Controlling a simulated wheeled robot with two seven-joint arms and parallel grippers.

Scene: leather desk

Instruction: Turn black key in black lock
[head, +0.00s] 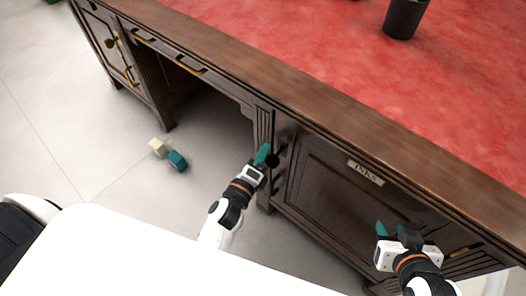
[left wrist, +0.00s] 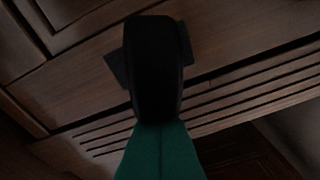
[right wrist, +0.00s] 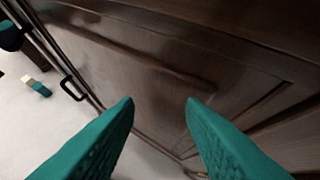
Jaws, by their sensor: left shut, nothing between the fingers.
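The black key (left wrist: 157,65) shows its rounded dark head large in the left wrist view. It stands in front of a black lock plate (left wrist: 117,68), which is mostly hidden behind it. In the head view the key (head: 272,160) is a small dark shape on the desk front, left of the cabinet door. My left gripper (head: 263,152) is shut and empty, its green fingertips at the key head; I cannot tell if they touch. My right gripper (head: 387,229) is open and empty in front of the door; its two fingers also show apart in the right wrist view (right wrist: 160,103).
The cabinet door has an "INKS" label (head: 365,173). A black pot (head: 404,18) stands on the red desktop.

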